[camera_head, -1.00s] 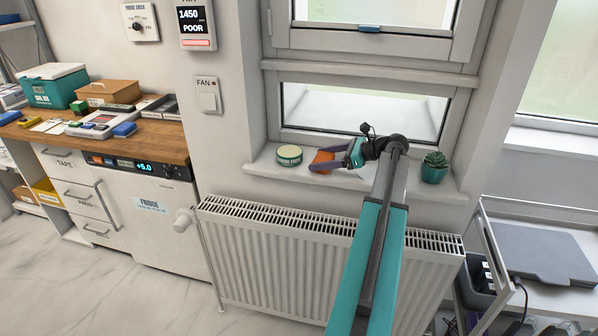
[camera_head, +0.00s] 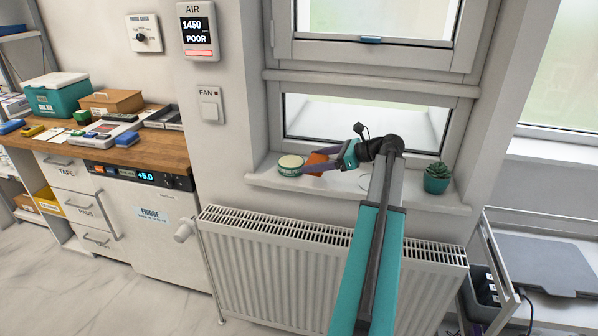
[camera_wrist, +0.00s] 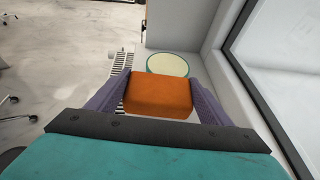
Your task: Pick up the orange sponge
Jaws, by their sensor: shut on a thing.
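The orange sponge (camera_head: 317,161) is at the windowsill, just right of a round tin. In the wrist view the sponge (camera_wrist: 158,95) is a blunt orange block between the two purple fingers of my gripper (camera_wrist: 160,93), which touch it on both sides. My gripper (camera_head: 318,163) reaches in from the right along the sill in the head view and is shut on the sponge. The near finger hides part of the sponge there. I cannot tell whether the sponge is clear of the sill.
A round green-and-cream tin (camera_head: 290,166) stands close beside the sponge, and it shows beyond the sponge in the wrist view (camera_wrist: 167,65). A potted succulent (camera_head: 437,178) stands at the right end of the windowsill (camera_head: 262,178). A white radiator (camera_head: 270,262) is below. The window is behind.

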